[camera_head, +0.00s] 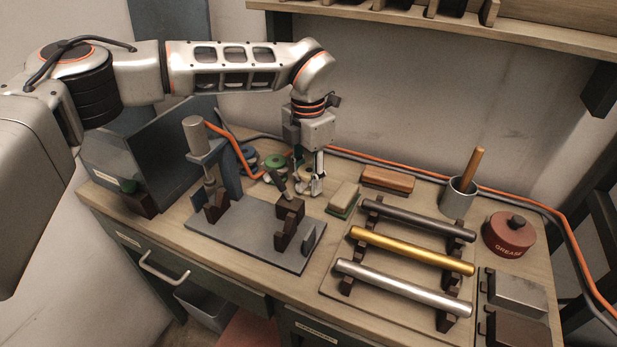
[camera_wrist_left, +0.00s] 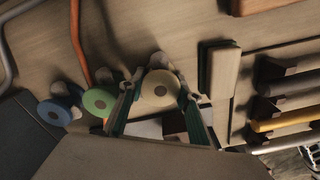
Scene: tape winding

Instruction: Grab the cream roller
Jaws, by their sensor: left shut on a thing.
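My right gripper is not in view.
The grey fixture plate (camera_head: 237,232) with dark brackets and a post lies in front. A pale-topped block (camera_head: 343,197) is close on the right. Beyond it are a rack with dark, gold (camera_head: 412,250) and silver rods, a cup (camera_head: 458,196) and a red grease tin (camera_head: 509,236).

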